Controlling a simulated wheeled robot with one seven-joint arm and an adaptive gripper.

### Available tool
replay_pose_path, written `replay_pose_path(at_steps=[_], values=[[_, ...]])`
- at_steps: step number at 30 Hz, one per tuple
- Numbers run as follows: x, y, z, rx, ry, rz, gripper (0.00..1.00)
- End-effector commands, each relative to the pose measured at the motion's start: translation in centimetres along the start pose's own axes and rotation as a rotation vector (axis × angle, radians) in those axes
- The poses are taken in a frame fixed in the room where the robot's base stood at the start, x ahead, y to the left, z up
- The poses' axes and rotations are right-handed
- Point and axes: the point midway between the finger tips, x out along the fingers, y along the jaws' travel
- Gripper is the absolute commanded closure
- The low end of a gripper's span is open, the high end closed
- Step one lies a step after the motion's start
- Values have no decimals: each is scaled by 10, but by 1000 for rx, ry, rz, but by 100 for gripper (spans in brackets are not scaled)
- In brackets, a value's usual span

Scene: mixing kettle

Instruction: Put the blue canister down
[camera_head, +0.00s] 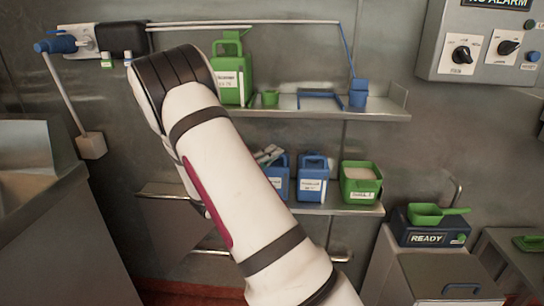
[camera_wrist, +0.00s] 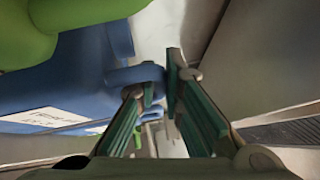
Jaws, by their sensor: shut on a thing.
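My gripper (camera_head: 268,155) is at the lower shelf, its fingers at the top of a blue canister (camera_head: 281,182) with a white label. My arm hides the left side of this canister. In the wrist view my gripper (camera_wrist: 158,92) is shut on the handle of the blue canister (camera_wrist: 85,70), whose body fills the left side. The canister looks upright and at shelf level; I cannot tell whether its base touches the shelf. A second blue canister (camera_head: 312,180) stands just to its right.
A green tub (camera_head: 361,184) stands at the right on the lower shelf (camera_head: 335,210). The upper shelf (camera_head: 390,113) overhangs, with a green canister (camera_head: 229,85), a small green cup (camera_head: 270,98) and a blue cup (camera_head: 358,94). A green scoop (camera_head: 428,214) sits on the box marked READY.

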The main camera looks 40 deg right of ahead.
Motion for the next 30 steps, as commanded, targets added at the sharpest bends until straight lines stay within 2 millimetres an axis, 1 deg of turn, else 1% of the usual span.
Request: replay_pose_path(at_steps=[2, 3, 5, 6, 18, 20, 23, 30], values=[[0, 2, 0, -1, 0, 0, 100], [0, 2, 0, -1, 0, 0, 87], [0, 2, 0, -1, 0, 1, 73], [0, 2, 0, -1, 0, 0, 71], [0, 0, 0, -1, 0, 2, 71], [-6, 1, 0, -2, -2, 3, 71], [-20, 1, 1, -3, -5, 4, 71], [-70, 2, 1, -4, -7, 7, 71]])
